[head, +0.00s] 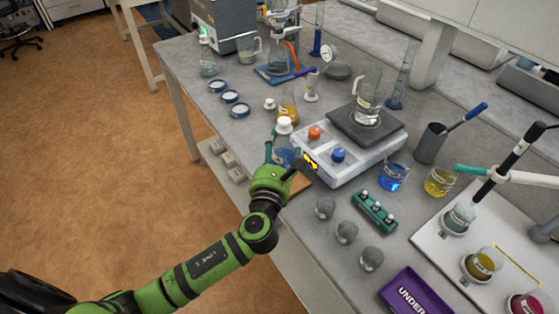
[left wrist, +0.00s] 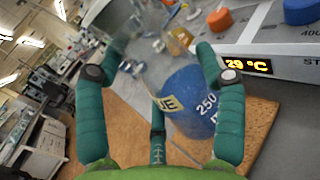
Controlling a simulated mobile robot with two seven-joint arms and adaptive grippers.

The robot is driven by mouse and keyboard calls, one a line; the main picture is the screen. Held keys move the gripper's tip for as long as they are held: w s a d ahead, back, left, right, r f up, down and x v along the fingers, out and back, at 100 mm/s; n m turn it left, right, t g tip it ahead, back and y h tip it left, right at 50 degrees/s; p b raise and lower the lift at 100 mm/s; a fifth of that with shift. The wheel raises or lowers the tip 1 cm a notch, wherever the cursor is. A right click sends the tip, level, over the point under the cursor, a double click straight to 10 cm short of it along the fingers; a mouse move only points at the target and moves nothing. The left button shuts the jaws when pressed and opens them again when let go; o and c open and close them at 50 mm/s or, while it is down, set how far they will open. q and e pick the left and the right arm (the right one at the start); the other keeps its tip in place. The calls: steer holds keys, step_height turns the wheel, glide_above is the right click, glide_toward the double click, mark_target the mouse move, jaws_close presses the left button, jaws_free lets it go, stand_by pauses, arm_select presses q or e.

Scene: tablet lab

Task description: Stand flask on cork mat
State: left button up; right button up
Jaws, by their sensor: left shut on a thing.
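In the left wrist view the blue flask (left wrist: 188,103), marked 250 ml, shows between the teal fingers of the left gripper (left wrist: 150,65). The brown cork mat (head: 300,185) lies on the table in front of the hotplate, partly hidden by my gripper. It also shows beneath and beside the flask in the left wrist view (left wrist: 262,122). I cannot tell whether the flask's base touches it. My right gripper is not in view.
The hotplate (head: 351,150), with orange and blue knobs and a beaker (head: 368,95) on top, stands right behind the flask. A flask with orange contents (head: 288,110) stands behind it.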

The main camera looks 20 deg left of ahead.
mark_target(279, 162)
arm_select(q)
step_height(279, 162, down, 4)
steer(key=shift+r, duration=0.2)
steer(key=shift+f, duration=0.1)
steer(key=shift+f+b, duration=0.2)
steer(key=shift+b, duration=0.15)
steer(key=o, duration=1.4)
steer(key=shift+c, duration=0.2)
steer(key=shift+r, duration=0.2)
steer(key=s+d+b, duration=0.1)
steer(key=s+b, duration=0.1)
steer(key=s, duration=1)
steer(key=shift+d, duration=0.4)
